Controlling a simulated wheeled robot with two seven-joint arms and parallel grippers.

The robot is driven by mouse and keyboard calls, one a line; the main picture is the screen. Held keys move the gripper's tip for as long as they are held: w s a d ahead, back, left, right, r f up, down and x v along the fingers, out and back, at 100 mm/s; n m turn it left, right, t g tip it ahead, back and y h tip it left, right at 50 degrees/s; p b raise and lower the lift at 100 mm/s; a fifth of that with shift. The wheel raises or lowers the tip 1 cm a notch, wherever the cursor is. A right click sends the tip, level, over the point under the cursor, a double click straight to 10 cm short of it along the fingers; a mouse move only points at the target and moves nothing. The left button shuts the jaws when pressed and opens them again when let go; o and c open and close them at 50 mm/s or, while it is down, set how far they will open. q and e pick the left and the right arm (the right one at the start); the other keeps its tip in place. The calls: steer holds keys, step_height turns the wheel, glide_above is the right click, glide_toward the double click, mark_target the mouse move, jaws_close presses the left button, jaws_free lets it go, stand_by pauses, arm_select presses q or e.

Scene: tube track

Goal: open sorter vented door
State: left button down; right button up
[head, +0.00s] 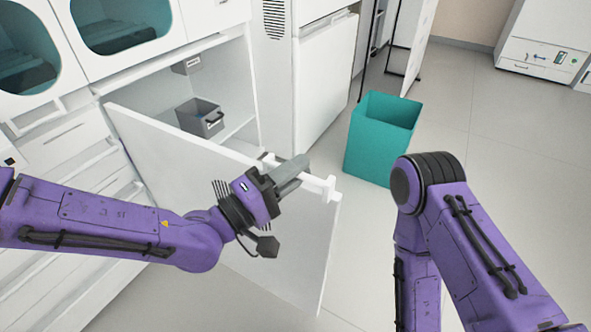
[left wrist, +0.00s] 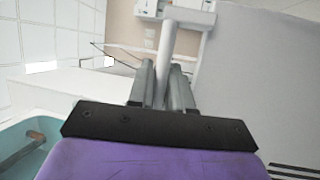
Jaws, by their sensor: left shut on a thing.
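The white door (head: 215,160) stands swung wide open from the white cabinet, its free edge towards the middle of the head view. A white bar handle (head: 320,185) runs near its free edge. My left gripper (head: 290,172) is at this handle, its grey fingers closed on it. In the left wrist view the white handle (left wrist: 167,45) passes between the two fingers of the left gripper (left wrist: 163,85), and the grey door face (left wrist: 260,80) fills the right side, with dark slots at the bottom corner. My right arm shows in the head view, but its gripper does not.
The open cabinet shows a shelf with a grey bin (head: 200,117) and another small bin (head: 187,65). A teal open bin (head: 375,150) stands on the floor beyond the door's free edge. Floor around the bin's right is clear. A white appliance (head: 545,45) stands at the back right.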

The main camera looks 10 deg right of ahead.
arm_select(q)
steer(key=c, duration=1.4)
jaws_free()
steer(key=shift+w, duration=0.1)
steer(key=p+v, duration=0.1)
steer(key=v, duration=0.9)
steer(key=shift+a, duration=0.3)
steer(key=shift+f, duration=0.1)
